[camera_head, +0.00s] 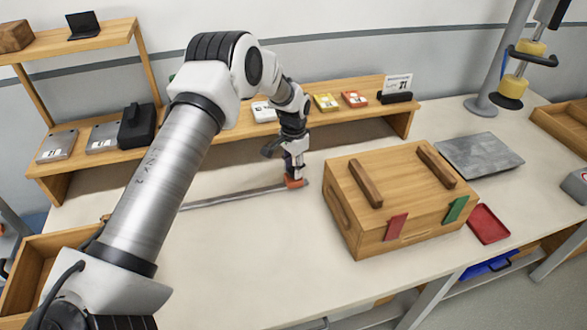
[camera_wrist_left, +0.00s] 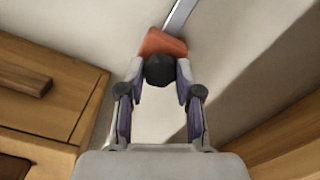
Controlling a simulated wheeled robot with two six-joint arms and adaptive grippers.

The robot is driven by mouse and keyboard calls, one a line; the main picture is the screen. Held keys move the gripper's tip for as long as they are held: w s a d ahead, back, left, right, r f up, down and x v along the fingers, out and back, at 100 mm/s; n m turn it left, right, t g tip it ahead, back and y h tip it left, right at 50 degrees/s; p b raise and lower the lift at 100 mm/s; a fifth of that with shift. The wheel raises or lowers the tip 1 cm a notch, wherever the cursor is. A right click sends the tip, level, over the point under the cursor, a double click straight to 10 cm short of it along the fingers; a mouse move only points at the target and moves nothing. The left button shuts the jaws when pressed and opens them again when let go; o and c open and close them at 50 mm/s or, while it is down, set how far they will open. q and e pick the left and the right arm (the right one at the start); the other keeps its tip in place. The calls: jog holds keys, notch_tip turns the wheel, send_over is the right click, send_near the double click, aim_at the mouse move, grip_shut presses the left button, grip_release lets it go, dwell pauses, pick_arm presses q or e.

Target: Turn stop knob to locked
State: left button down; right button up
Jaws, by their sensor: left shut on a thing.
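The stop knob (camera_wrist_left: 160,70) is a round black knob on an orange stop block (camera_wrist_left: 163,43) at the end of a metal rail (camera_wrist_left: 180,16). My left gripper (camera_wrist_left: 160,78) is shut on the black knob, with one finger on each side of it. In the head view, my left gripper (camera_head: 294,172) points down over the orange block (camera_head: 294,182) at the right end of the rail (camera_head: 235,196). The knob is hidden by the gripper there. The knob's marking, locked or not, cannot be read. My right gripper is not in view.
A wooden box (camera_head: 400,195) with two bars and red and green tabs stands just right of the gripper. A long wooden shelf (camera_head: 350,103) with small boxes runs behind. A grey plate (camera_head: 478,156) and a red tray (camera_head: 488,224) lie farther right. The table front is clear.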

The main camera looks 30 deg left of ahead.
aim_at(293, 169)
pick_arm(q)
jog(key=shift+w+a+r+m, duration=0.1)
jog(key=shift+w+r+m, duration=0.1)
jog(key=shift+m, duration=0.9)
jog(key=c, duration=0.8)
grip_release()
jog(key=shift+o, duration=0.2)
jog(key=shift+s+f, duration=0.1)
notch_tip(293, 169, up, 12)
